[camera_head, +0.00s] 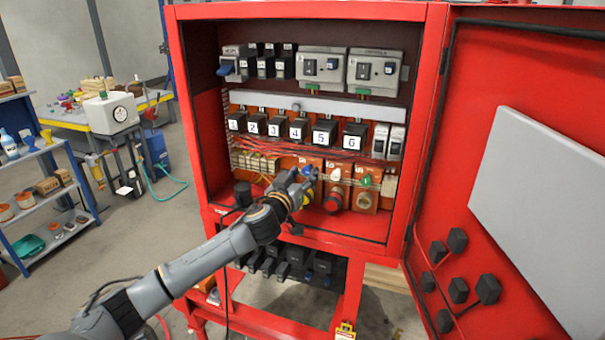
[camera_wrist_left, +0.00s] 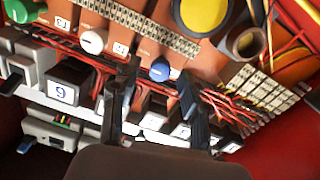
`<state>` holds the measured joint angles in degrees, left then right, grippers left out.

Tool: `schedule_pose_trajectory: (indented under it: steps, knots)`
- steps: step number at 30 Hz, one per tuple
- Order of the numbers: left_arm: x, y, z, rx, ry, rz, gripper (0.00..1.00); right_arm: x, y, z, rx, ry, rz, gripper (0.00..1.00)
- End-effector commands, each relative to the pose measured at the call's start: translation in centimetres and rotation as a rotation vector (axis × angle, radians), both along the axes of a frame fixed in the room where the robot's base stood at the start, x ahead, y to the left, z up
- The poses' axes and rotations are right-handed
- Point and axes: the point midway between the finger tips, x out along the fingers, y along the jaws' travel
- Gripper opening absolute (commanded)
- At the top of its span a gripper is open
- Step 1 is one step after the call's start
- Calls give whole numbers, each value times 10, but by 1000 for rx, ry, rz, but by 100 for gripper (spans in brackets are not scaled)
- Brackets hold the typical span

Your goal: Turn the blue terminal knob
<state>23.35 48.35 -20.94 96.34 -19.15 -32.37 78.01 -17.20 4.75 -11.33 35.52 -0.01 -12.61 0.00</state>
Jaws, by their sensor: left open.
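The blue terminal knob (camera_wrist_left: 160,69) is a small round knob on an orange block in the left wrist view. My left gripper (camera_wrist_left: 159,75) is open, with one finger on each side of the knob. I cannot tell whether the fingers touch it. In the head view my left gripper (camera_head: 299,183) reaches into the red cabinet at the lower row of orange blocks and hides most of the knob. My right gripper is not in view.
A white knob (camera_wrist_left: 93,41) and a green knob (camera_wrist_left: 24,11) sit on neighbouring blocks. Red wires (camera_wrist_left: 219,104) run close by. A red button (camera_head: 333,203) is right of the gripper. The cabinet's red door (camera_head: 470,270) stands open at the right.

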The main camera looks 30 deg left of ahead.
Motion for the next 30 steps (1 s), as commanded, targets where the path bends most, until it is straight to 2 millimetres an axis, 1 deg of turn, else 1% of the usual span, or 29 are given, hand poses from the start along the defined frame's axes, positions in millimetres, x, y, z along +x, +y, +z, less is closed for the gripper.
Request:
schedule_pose_trajectory:
  steps: [5,8,9,12,23,30]
  knots:
    - [0,0,0,0,0,0,45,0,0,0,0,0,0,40]
    - [0,0,0,0,0,0,27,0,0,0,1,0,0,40]
    - [0,0,0,0,0,0,19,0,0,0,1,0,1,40]
    - [0,0,0,0,0,0,0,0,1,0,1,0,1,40]
    - [0,0,-1,-36,-9,0,0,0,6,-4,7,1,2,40]
    - [0,0,-3,-170,-42,-1,0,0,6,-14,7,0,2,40]
